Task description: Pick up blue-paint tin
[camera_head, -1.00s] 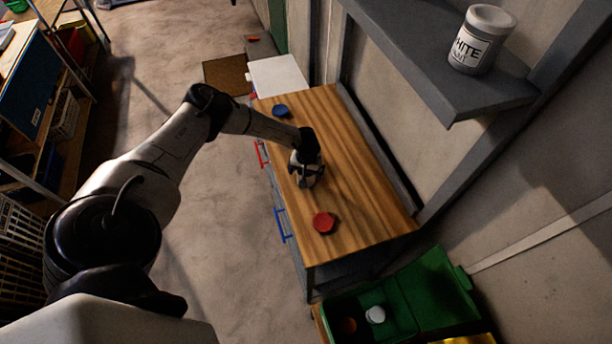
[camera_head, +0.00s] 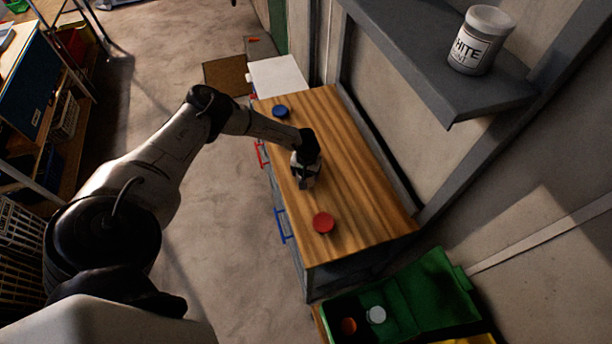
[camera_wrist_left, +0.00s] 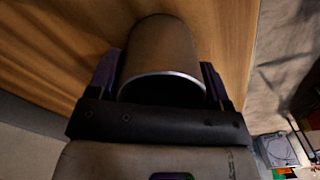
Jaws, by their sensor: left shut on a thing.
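My left gripper (camera_head: 306,180) reaches down over the wooden-topped cabinet (camera_head: 355,225). In the left wrist view, a plain cylindrical tin (camera_wrist_left: 165,52) with a pale metal rim sits between the two fingers. The gripper (camera_wrist_left: 162,85) is shut on this tin. Its label and paint colour do not show, so I cannot tell whether it is the blue-paint tin. In the head view the gripper mostly hides the tin, and I cannot tell if it touches the cabinet top. My right gripper is not in view.
A blue disc (camera_head: 281,112) and a red disc (camera_head: 323,222) lie on the cabinet top either side of the gripper. A white-paint tin (camera_head: 481,42) stands on the grey shelf (camera_head: 440,65). A green bin (camera_head: 441,290) stands by the near end. The wall borders the right side.

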